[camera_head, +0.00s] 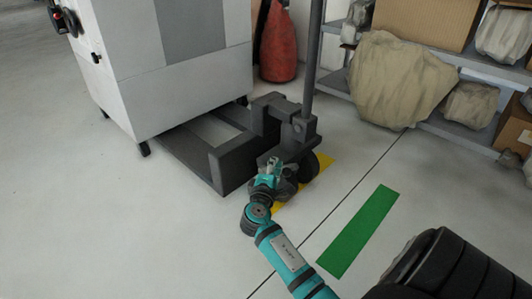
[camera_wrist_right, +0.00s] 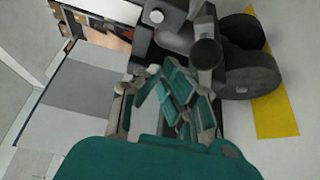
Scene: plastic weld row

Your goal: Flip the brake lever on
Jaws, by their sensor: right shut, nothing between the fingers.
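The dark grey pallet jack (camera_head: 237,160) stands on the floor, its forks reaching under a white cabinet and its handle pole (camera_head: 312,55) upright. Its wheel (camera_head: 309,167) also shows in the right wrist view (camera_wrist_right: 250,77). My right gripper (camera_head: 271,170) is low beside the jack's wheel end. In the right wrist view its teal fingers (camera_wrist_right: 173,98) are shut and empty, close below a dark round-ended part (camera_wrist_right: 207,52) of the jack. That part may be the brake lever; I cannot tell for sure, nor whether the fingers touch it. My left gripper is not in view.
The white cabinet (camera_head: 170,60) stands over the forks at the left. A red sack (camera_head: 279,45) is behind the jack. A shelf (camera_head: 455,125) with wrapped bundles and boxes is at the right. Yellow (camera_head: 322,164) and green (camera_head: 358,230) strips mark otherwise clear floor.

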